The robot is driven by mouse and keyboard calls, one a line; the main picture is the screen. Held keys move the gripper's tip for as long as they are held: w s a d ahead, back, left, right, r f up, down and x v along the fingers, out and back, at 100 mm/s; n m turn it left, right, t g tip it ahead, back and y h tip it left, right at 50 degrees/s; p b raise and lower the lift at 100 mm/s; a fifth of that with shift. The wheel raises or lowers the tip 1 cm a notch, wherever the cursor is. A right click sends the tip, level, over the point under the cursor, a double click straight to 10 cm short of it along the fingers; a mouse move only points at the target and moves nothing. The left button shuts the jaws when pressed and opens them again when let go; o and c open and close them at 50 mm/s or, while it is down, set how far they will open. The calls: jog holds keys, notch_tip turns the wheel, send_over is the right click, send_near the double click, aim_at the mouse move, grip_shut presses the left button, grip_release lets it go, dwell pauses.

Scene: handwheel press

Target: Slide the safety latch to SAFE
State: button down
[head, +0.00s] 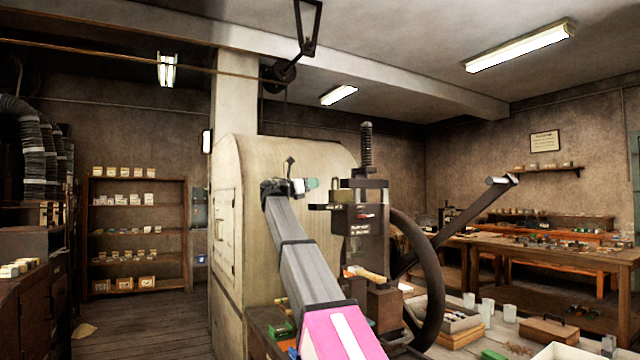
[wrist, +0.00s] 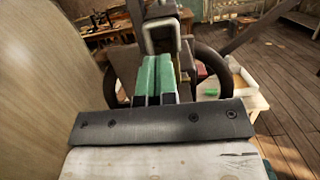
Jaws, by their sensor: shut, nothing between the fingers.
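The press (head: 375,190) stands right of the picture's middle, a dark block with an upright screw on top. A plate with small lettering and a red mark (head: 365,215) is on its front; I cannot read the latch's setting. A small bar (head: 322,207) juts from the block's left side and may be the latch. My gripper (head: 312,183), with green fingers, is just left of the press head, above that bar. In the wrist view my green fingers (wrist: 160,65) are shut together and empty, pointing at the press. I cannot tell whether they touch it.
A large dark handwheel (head: 430,280) stands right of the press, with a long lever arm (head: 460,220) rising to the right. A cream cabinet (head: 235,230) is close on the left. The bench holds a box (head: 548,330), cups and small parts.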

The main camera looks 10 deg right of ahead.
jog(key=v, duration=0.6)
jog(key=shift+a, duration=0.25)
jog(key=shift+s, duration=0.1)
